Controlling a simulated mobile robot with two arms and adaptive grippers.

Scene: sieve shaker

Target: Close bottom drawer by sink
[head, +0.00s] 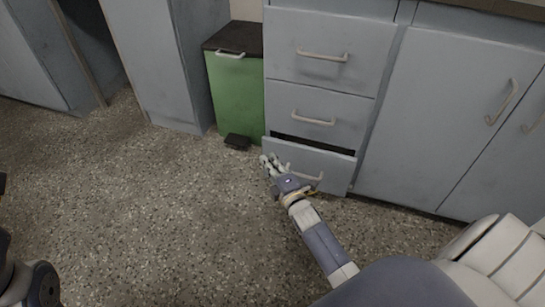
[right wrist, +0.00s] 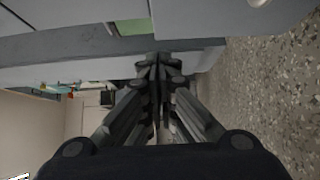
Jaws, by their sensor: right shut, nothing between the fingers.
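The bottom drawer (head: 335,172) is the lowest of three grey drawers in the head view. It stands partly open, with a dark gap above its front. Its pale handle (head: 308,176) is partly behind my right arm. My right gripper (head: 268,160) is shut and empty at the left end of the drawer front. I cannot tell whether it touches the front. In the right wrist view the closed fingers (right wrist: 157,62) point at a grey surface close ahead. My left gripper is out of view; only part of my left arm shows at the lower left.
The middle drawer (head: 318,105) and top drawer (head: 330,50) are closed. A green bin (head: 236,90) with a black pedal (head: 237,141) stands just left of the drawers. Cupboard doors (head: 440,120) are on the right. The speckled floor (head: 150,210) is clear.

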